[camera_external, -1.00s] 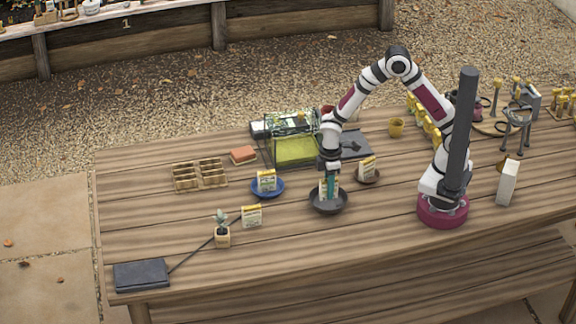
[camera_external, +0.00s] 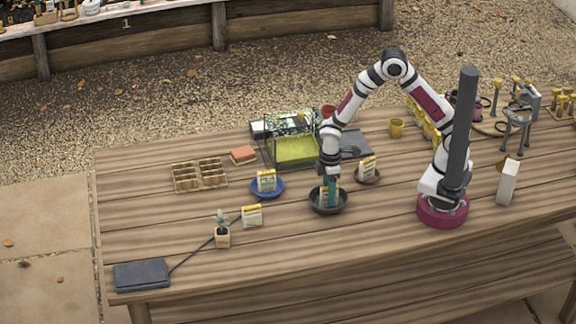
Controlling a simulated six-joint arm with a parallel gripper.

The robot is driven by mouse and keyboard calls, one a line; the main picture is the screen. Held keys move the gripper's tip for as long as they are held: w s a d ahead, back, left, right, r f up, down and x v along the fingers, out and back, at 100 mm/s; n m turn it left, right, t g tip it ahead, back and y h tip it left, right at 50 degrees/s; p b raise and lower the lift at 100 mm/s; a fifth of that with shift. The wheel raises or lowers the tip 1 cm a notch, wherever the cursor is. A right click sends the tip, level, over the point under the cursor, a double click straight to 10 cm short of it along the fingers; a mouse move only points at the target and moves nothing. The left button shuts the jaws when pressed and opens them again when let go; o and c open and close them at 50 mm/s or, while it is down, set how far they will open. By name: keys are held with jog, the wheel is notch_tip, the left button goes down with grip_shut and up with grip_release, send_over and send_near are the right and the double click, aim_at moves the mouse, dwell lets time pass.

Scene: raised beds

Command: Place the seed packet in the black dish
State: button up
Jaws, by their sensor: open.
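The black dish (camera_external: 342,207) stands on the wooden table, below my gripper. My gripper (camera_external: 329,201) points down into the dish, with its teal fingers apart. A seed packet (camera_external: 323,194) is upright in the dish, between or right beside the fingers, which partly hide it. Other similar packets stand on the blue dish (camera_external: 267,195), on a small brown dish (camera_external: 369,180) and on the bare table (camera_external: 251,216).
A glass terrarium (camera_external: 294,150) stands behind the dish. The front middle table is clear.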

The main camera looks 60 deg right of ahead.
notch_tip(320, 180, up, 7)
jog(key=shift+r, duration=0.1)
dwell(0.5)
jog(key=s+d+r+m, duration=0.6)
jog(key=d+r, duration=0.1)
jog(key=r, duration=0.1)
jog(key=s+d+r+m+y, duration=0.1)
jog(key=s+d+r+m, duration=0.1)
jog(key=s+m, duration=0.2)
jog(key=s+d+r+m, duration=0.1)
jog(key=s+d+m, duration=0.2)
jog(key=s, duration=0.6)
jog(key=shift+s+r+m+y, duration=0.35)
jog(key=shift+m+y, duration=0.05)
jog(key=shift+m, duration=0.4)
